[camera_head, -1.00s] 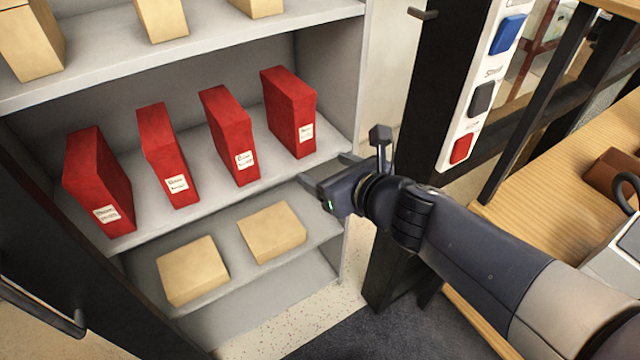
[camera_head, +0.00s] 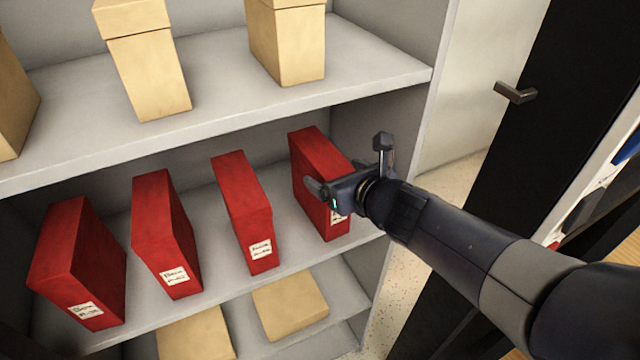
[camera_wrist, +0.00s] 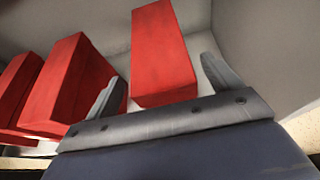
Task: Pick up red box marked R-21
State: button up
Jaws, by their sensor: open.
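Several red boxes stand upright in a row on the middle shelf, each with a white label too blurred to read surely, so I cannot tell which is R-21. They are the far-left box (camera_head: 72,262), the second box (camera_head: 162,228), the third box (camera_head: 240,205) and the far-right box (camera_head: 313,168). My gripper (camera_head: 335,178) is open in front of the far-right box and partly hides it and its label. In the wrist view, the far-right box (camera_wrist: 162,55) shows between the open fingers of my gripper (camera_wrist: 165,85), with nothing held.
The grey shelf unit (camera_head: 300,97) has tan boxes above, such as one near the middle (camera_head: 288,45), and tan boxes below (camera_head: 290,305). Its right side wall (camera_head: 400,150) is close to my gripper. A dark door with a handle (camera_head: 515,92) stands to the right.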

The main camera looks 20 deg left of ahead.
aim_at(328, 166)
jog(key=x, duration=0.4)
jog(key=shift+w+r, duration=0.2)
jog(key=shift+r, duration=0.05)
jog(key=shift+c, duration=0.5)
jog(key=c, duration=1.7)
